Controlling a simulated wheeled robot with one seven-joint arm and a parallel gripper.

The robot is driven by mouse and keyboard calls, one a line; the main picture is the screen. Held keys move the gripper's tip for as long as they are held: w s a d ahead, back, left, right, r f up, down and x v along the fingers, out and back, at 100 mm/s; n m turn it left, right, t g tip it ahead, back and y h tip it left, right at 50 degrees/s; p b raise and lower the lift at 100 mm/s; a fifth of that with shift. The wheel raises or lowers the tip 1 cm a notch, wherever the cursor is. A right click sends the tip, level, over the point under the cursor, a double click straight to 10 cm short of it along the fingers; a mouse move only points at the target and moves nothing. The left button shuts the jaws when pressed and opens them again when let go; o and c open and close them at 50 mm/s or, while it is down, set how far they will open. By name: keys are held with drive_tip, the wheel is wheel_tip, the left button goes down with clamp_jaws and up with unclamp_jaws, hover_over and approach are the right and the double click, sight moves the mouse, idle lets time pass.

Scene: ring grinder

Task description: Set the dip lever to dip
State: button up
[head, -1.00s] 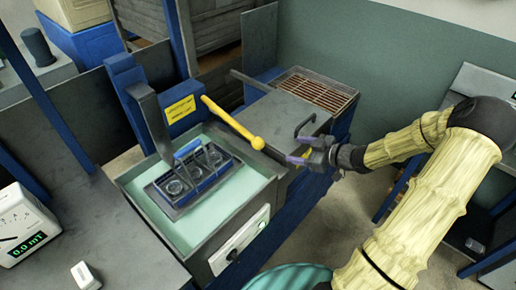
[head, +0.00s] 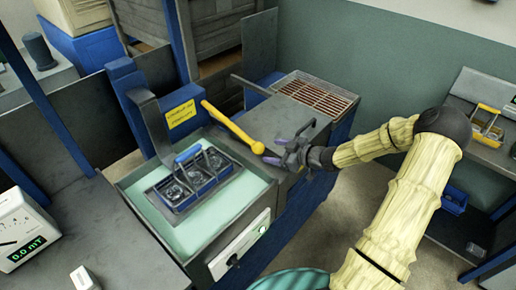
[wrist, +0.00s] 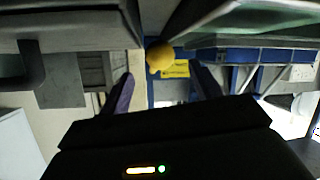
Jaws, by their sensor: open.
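The dip lever (head: 232,127) is a yellow bar with a round knob at its near end. It slants from beside the yellow label down to the right, over the edge between the tank and the grey cover. Its knob also shows in the wrist view (wrist: 159,57), ahead of my fingers and roughly between them. My gripper (head: 283,152) is open and empty, just right of the knob and apart from it. In the wrist view my gripper (wrist: 165,86) has one dark finger on each side.
A pale green tank (head: 235,205) holds a blue basket (head: 196,178) with round parts. A grey cover (head: 285,120) with a handle (head: 305,127) lies close behind my gripper. A yellow label (head: 181,114) is on the blue post. A meter (head: 22,228) stands at left.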

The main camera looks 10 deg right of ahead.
sight(263, 149)
drive_tip(key=x, duration=0.8)
drive_tip(key=shift+w+a+p, duration=0.1)
drive_tip(key=shift+p, duration=0.25)
